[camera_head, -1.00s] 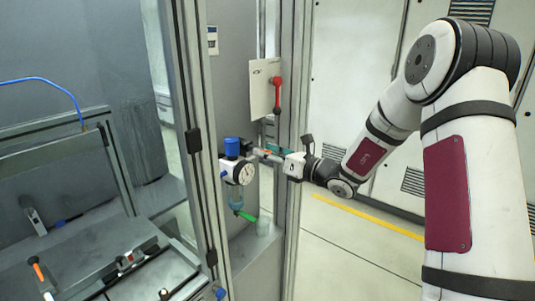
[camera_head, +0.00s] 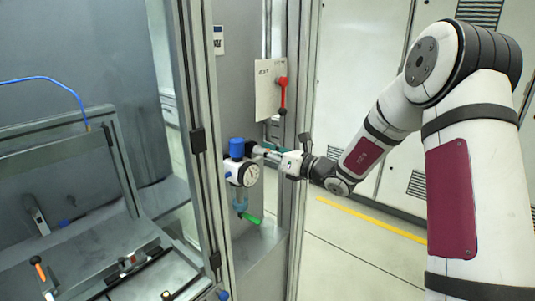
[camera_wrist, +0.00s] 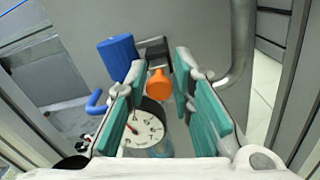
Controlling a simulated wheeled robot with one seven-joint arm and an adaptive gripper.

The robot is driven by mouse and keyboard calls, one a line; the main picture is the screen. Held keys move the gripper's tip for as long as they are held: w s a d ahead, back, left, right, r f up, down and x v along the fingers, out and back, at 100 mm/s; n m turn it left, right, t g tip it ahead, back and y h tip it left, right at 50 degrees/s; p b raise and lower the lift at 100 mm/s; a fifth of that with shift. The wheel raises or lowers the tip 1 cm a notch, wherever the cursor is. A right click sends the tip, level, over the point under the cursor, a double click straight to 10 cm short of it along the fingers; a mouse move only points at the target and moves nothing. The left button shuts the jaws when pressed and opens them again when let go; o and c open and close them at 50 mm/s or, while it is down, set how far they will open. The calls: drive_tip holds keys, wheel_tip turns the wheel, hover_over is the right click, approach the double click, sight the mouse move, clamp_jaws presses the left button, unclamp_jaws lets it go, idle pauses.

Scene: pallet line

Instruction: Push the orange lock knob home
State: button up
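The orange lock knob (camera_wrist: 158,85) shows in the wrist view, in the gap between my two teal-padded fingers. It sits beside the blue regulator cap (camera_wrist: 117,57) and just above the round white gauge (camera_wrist: 142,128). My gripper (camera_wrist: 160,60) is open, with a clear gap between its fingers and the knob; I cannot tell how deep the knob lies between them. In the head view my gripper (camera_head: 262,151) reaches in from the right, close to the blue cap (camera_head: 237,148) and the gauge (camera_head: 243,173). I cannot make out the orange knob in that view.
A red-handled switch (camera_head: 282,95) with a pale plate (camera_head: 267,88) hangs above my gripper. A green lever (camera_head: 250,219) is below the gauge. Metal frame posts (camera_head: 205,130) stand to the left and behind. A grey pipe (camera_wrist: 241,45) runs at the right in the wrist view.

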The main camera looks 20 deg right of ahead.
drive_tip(key=shift+o, duration=0.8)
drive_tip(key=v, duration=1.2)
